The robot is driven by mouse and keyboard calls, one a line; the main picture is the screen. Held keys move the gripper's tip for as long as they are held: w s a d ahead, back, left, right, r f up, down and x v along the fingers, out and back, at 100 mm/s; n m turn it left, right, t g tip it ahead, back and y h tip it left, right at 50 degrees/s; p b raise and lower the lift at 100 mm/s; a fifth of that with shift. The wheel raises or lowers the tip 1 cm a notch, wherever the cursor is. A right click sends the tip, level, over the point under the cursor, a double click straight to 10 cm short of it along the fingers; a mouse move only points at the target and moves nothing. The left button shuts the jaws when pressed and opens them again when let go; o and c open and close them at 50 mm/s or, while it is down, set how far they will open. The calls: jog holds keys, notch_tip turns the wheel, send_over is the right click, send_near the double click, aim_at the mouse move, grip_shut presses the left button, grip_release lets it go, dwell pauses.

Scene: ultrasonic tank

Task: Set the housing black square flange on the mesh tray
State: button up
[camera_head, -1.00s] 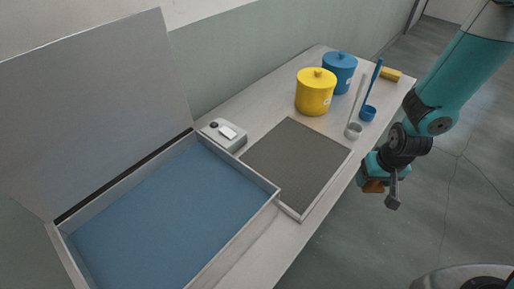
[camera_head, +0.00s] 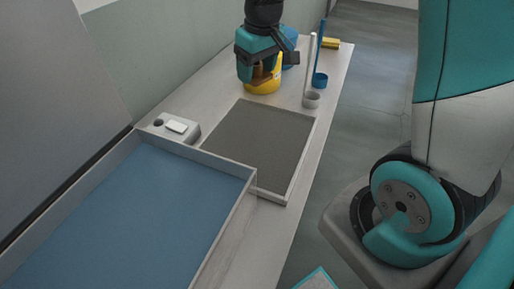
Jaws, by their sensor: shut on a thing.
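The blue-filled tank (camera_head: 220,215) with its raised lid (camera_head: 60,90) adjoins the tray at left. A grey control box (camera_head: 172,128) sits behind. Yellow (camera_head: 262,87) and blue (camera_head: 290,42) canisters, two upright-handled dippers (camera_head: 311,100) (camera_head: 320,80) and a yellow block (camera_head: 331,43) stand beyond.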

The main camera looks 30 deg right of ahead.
aim_at(257, 137)
jog(key=shift+s, duration=0.1)
notch_tip(257, 137, down, 19)
jog(key=shift+d+f, duration=0.1)
dwell(0.3)
jog(key=shift+f, duration=0.1)
jog(key=o, duration=1)
